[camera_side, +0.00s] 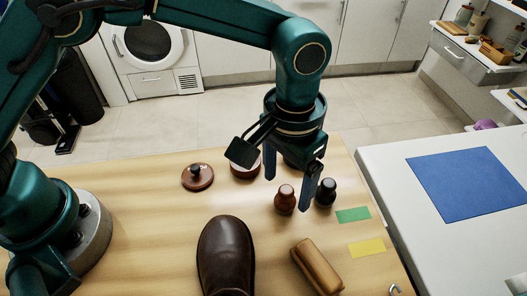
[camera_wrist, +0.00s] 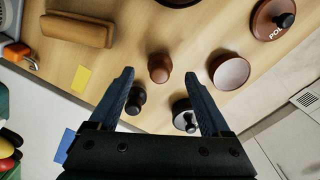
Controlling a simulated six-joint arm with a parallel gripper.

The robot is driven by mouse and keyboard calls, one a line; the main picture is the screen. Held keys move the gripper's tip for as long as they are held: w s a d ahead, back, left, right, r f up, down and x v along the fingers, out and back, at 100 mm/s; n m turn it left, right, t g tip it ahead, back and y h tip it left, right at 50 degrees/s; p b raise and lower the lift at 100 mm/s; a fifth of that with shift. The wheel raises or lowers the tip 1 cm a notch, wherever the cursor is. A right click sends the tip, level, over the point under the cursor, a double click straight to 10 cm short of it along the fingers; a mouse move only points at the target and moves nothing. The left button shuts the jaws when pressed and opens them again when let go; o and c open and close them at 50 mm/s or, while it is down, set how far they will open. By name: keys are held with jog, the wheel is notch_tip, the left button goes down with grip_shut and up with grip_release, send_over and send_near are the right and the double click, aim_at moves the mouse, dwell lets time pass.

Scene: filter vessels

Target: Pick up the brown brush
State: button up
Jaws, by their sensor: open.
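The brown brush (camera_side: 317,266) lies on the wooden table near its front right part, to the right of the dark shoe. In the wrist view the brush (camera_wrist: 77,30) is at the upper left, long side across the picture, clear of the fingers. My gripper (camera_side: 289,180) is open and empty above the table, farther back than the brush, over the area of the small bottles. In the wrist view my gripper (camera_wrist: 159,75) has its two fingers apart, with a brown bottle showing between and beyond their tips.
A brown bottle (camera_side: 285,200) and a black bottle (camera_side: 326,192) stand below my gripper. A dark shoe (camera_side: 226,255) is left of the brush. A polish lid (camera_side: 197,177) and round tin (camera_wrist: 230,70) lie behind. Green (camera_side: 353,214) and yellow (camera_side: 367,247) patches are near the right edge.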

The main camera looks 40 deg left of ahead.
jog(key=shift+f, duration=1.35)
grip_shut()
jog(key=shift+r, duration=0.15)
